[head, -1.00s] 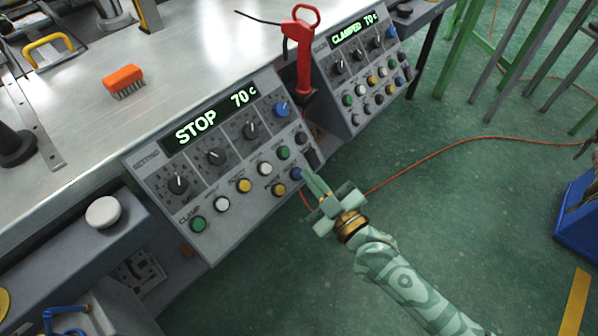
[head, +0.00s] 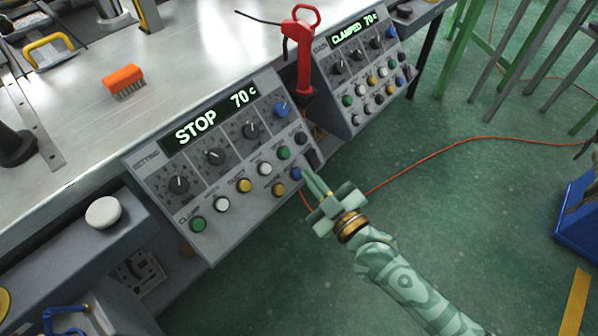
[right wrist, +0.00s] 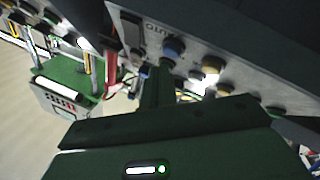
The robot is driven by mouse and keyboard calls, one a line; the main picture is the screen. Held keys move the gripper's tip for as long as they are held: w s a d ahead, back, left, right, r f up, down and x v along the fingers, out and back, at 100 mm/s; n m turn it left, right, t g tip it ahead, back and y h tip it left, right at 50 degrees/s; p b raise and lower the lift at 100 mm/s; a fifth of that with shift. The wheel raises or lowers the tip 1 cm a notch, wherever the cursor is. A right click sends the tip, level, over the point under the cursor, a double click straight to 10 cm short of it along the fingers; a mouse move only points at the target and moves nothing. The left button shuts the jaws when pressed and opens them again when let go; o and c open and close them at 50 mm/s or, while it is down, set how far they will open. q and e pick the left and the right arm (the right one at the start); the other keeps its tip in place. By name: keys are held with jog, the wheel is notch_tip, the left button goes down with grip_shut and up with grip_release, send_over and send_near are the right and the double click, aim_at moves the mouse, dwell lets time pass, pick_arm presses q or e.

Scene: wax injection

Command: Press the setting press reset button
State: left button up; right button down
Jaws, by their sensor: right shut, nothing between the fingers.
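The setting press panel (head: 160,185) is a grey sloped box at the table's front edge. Its display (head: 212,118) reads STOP 70 C. Knobs and coloured buttons sit below, including a green button (head: 198,224) beside the word CLAMP, a yellow button (head: 278,190) and a blue button (head: 296,174) at the lower right. I cannot read which is labelled reset. My right gripper (head: 310,175) is shut and empty, its fingertips just right of the blue button. In the right wrist view the blue button (right wrist: 174,48) shows close beyond the fingers (right wrist: 156,85); contact is unclear.
A second panel (head: 345,75) reading CLAMPED 70 C stands to the right, with a red-handled tool (head: 301,60) between the panels. An orange brush (head: 123,80) lies on the metal table (head: 200,50). An orange cable (head: 440,150) crosses the open green floor.

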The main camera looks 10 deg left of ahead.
jog(key=shift+w+a+f, duration=0.1)
jog(key=shift+a+f, duration=0.05)
dwell(0.5)
pick_arm(q)
jog(key=shift+f, duration=0.1)
pick_arm(e)
jog(key=shift+w+a+f, duration=0.1)
jog(key=shift+a, duration=0.05)
pick_arm(q)
jog(key=shift+s+f+b, duration=0.1)
jog(key=shift+f+b, duration=0.05)
jog(key=shift+b, duration=0.15)
pick_arm(e)
jog(key=shift+w+a+f, duration=0.15)
jog(key=shift+a+f, duration=0.1)
jog(key=shift+f, duration=0.05)
dwell(0.4)
jog(key=shift+r, duration=0.1)
pick_arm(q)
jog(key=shift+w+r+p, duration=0.35)
jog(key=shift+r+p, duration=0.2)
jog(key=shift+p, duration=0.15)
pick_arm(e)
jog(key=shift+s+d+r, duration=0.4)
jog(key=shift+d, duration=0.1)
pick_arm(q)
jog(key=shift+w+d, duration=0.1)
jog(key=shift+w, duration=0.05)
